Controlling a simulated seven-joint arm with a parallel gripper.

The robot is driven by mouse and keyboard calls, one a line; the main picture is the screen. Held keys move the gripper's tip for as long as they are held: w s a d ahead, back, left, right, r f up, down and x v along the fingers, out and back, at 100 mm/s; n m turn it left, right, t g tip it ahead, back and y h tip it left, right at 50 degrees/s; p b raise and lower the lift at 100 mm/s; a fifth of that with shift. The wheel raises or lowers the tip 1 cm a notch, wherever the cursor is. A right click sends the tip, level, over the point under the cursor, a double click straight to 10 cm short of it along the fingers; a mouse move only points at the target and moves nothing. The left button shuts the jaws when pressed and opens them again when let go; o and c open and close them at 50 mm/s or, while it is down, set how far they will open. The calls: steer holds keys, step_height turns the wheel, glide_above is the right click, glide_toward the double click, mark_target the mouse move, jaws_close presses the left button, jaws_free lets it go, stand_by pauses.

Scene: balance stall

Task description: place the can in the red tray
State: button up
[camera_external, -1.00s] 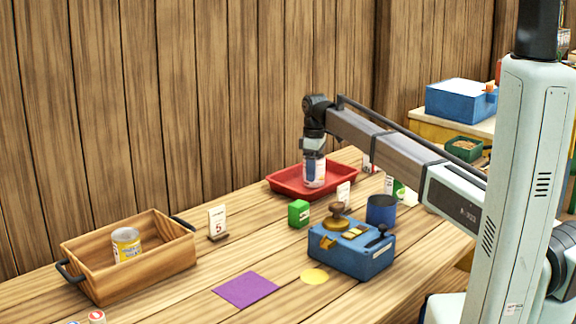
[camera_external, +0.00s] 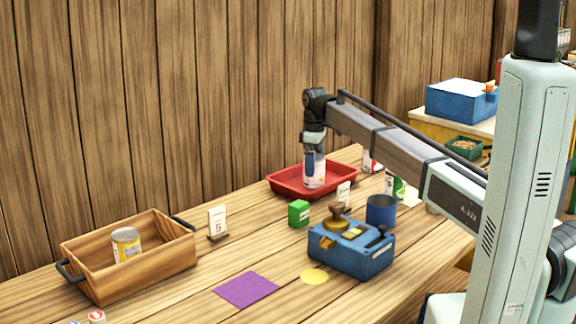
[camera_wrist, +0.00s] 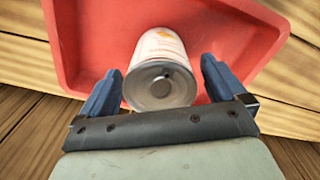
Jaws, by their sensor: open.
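A can with a pale label and a grey metal end (camera_wrist: 160,75) stands in the red tray (camera_wrist: 85,45) in the wrist view. In the outside view the can (camera_external: 317,178) shows at the tray (camera_external: 285,185), partly hidden by my gripper (camera_external: 312,165). My gripper (camera_wrist: 158,88) is open, with one blue finger on each side of the can. A gap shows between the can and the right finger; the left finger is very close to it, and I cannot tell whether they touch. Another can, yellow and white (camera_external: 126,245), stands in the wooden crate (camera_external: 165,268).
A blue box with a stamp-like knob (camera_external: 350,258), a green cube (camera_external: 299,213) and a blue cup (camera_external: 381,210) stand in front of the tray. Number cards (camera_external: 218,222) stand nearby. A purple sheet (camera_external: 246,290) and yellow disc (camera_external: 314,277) lie flat. The wooden wall is close behind.

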step_height(320, 180, up, 10)
stand_by(0.4)
steer(key=shift+o, duration=0.2)
stand_by(1.2)
steer(key=s+d+m+t+y, duration=0.2)
steer(key=s+d+t+y, duration=0.15)
steer(key=d, duration=1.05)
steer(key=s+d+m+t+y, duration=0.25)
steer(key=s+d, duration=0.25)
steer(key=d, duration=1)
steer(key=s+d+m+t+y, duration=0.2)
steer(key=s+d+t+y, duration=0.15)
steer(key=d, duration=1.05)
steer(key=x, duration=0.8)
steer(key=shift+w+a+t+h, duration=0.2)
steer(key=shift+w+t+h, duration=0.15)
steer(key=shift+w, duration=0.05)
